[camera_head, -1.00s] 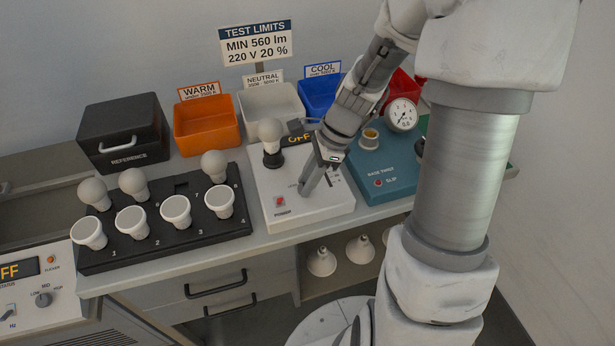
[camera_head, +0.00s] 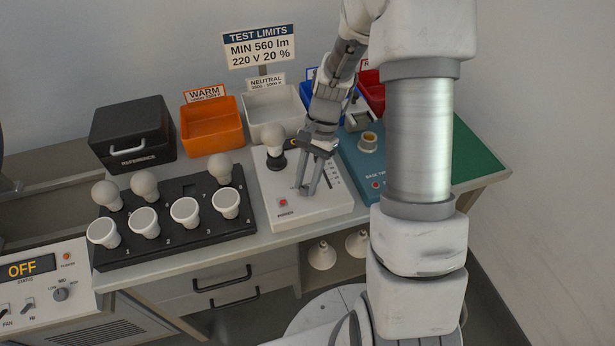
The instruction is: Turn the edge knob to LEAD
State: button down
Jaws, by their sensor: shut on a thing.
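The white tester box (camera_head: 325,208) stands on the bench with a red POWER switch (camera_head: 283,202) at its front left and a bulb (camera_head: 273,138) in the socket at its back left. My gripper (camera_head: 306,188) points down onto the top of this box, right of the switch. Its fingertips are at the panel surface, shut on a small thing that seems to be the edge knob. The fingers hide the knob, so its pointer and the LEAD marking cannot be read. Small print shows just right of the fingers.
A black rack (camera_head: 170,236) with several bulbs is to the left. A teal base-twist box (camera_head: 352,160), partly behind my arm, is to the right. Orange (camera_head: 211,135) and white (camera_head: 266,112) bins stand behind. An OFF display (camera_head: 30,268) is at lower left.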

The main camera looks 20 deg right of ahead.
jog(key=shift+n, duration=0.6)
jog(key=c, duration=0.6)
grip_release()
jog(key=shift+h, duration=0.3)
jog(key=shift+w+p+v, duration=0.2)
jog(key=shift+p+v, duration=1)
jog(key=shift+v, duration=7.55)
